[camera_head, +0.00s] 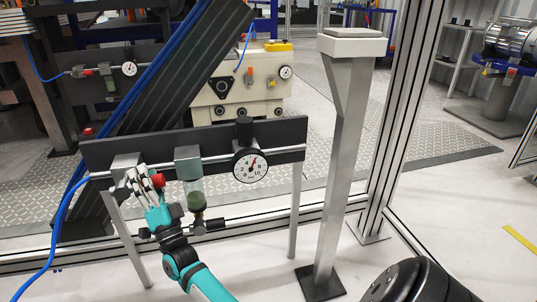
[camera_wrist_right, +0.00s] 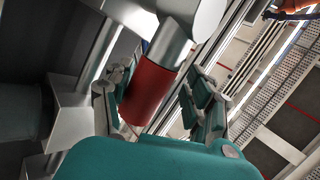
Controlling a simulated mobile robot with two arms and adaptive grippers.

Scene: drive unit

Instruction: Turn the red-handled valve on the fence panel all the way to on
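The valve's red handle (camera_head: 158,180) shows at the left end of the fence panel (camera_head: 285,135), beside a grey metal block (camera_head: 126,162). In the right wrist view the handle is a red cylinder (camera_wrist_right: 148,92) on a silver stem (camera_wrist_right: 170,42). My right gripper (camera_head: 141,184), teal with grey fingers, is at the handle. In the wrist view its fingers (camera_wrist_right: 155,105) stand apart with the handle between them. A gap shows between the handle and the right-hand finger; whether the left-hand finger touches is unclear. My left gripper is not in view.
A pressure gauge (camera_head: 250,165) and a glass-bowl filter (camera_head: 195,192) sit on the same pipe, right of the handle. A blue hose (camera_head: 62,215) runs from the panel's left end. A grey post (camera_head: 340,160) stands right of the panel, with a metal frame upright (camera_head: 400,110) beyond.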

